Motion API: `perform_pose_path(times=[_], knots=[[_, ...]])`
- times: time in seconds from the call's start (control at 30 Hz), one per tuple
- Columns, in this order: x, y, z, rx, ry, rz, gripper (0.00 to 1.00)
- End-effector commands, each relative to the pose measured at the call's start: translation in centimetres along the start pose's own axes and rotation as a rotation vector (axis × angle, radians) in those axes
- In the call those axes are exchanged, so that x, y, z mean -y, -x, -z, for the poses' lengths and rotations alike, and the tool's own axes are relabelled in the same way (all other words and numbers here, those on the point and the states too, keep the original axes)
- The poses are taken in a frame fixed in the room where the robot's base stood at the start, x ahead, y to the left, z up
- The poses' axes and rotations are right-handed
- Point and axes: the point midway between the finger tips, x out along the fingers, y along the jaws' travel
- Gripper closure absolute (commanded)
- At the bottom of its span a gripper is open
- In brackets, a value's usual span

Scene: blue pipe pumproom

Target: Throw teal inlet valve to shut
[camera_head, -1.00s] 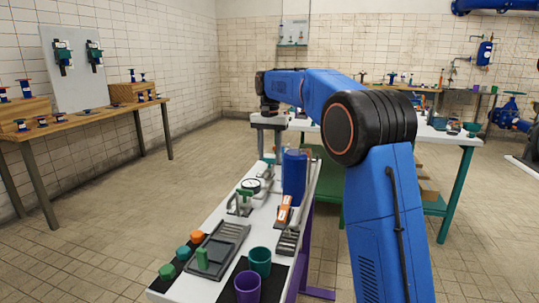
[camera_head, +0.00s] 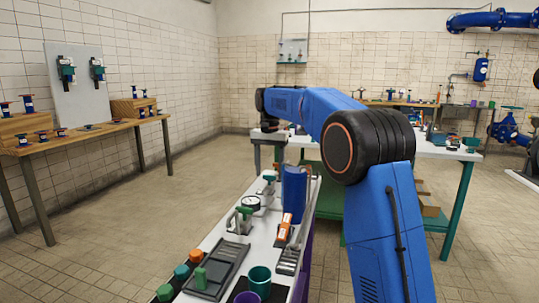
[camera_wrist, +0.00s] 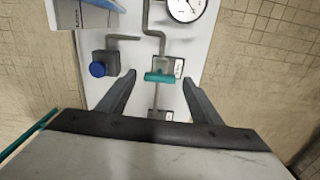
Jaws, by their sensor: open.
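The teal valve handle (camera_wrist: 160,77) shows in the wrist view as a short bar lying crosswise over a grey pipe line, on a dark body with a small pale label beside it. My gripper (camera_wrist: 157,95) is open and empty. Its two dark fingers stand left and right of the valve, and the handle lies between and slightly beyond the tips. Whether the fingers are at the handle's height I cannot tell. In the head view my arm reaches away over the far end of the narrow bench, and the fingers cannot be made out there.
In the wrist view a blue knob (camera_wrist: 97,69) on a dark block sits left of the handle, and a round gauge (camera_wrist: 185,8) is above it. In the head view the narrow bench holds a blue cylinder (camera_head: 294,190), a green cup (camera_head: 259,280) and trays. Open floor lies left.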

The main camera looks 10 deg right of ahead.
Motion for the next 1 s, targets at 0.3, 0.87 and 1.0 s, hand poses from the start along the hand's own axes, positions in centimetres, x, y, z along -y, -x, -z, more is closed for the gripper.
perform_pose_path(times=[0.3,0.87,1.0], knots=[[0.1,5.2,0.1,-0.002,0.0,0.002,0.41],[0.1,14.8,0.1,-0.001,0.0,0.001,0.41],[0.1,16.0,0.1,-0.002,0.0,0.002,0.41]])
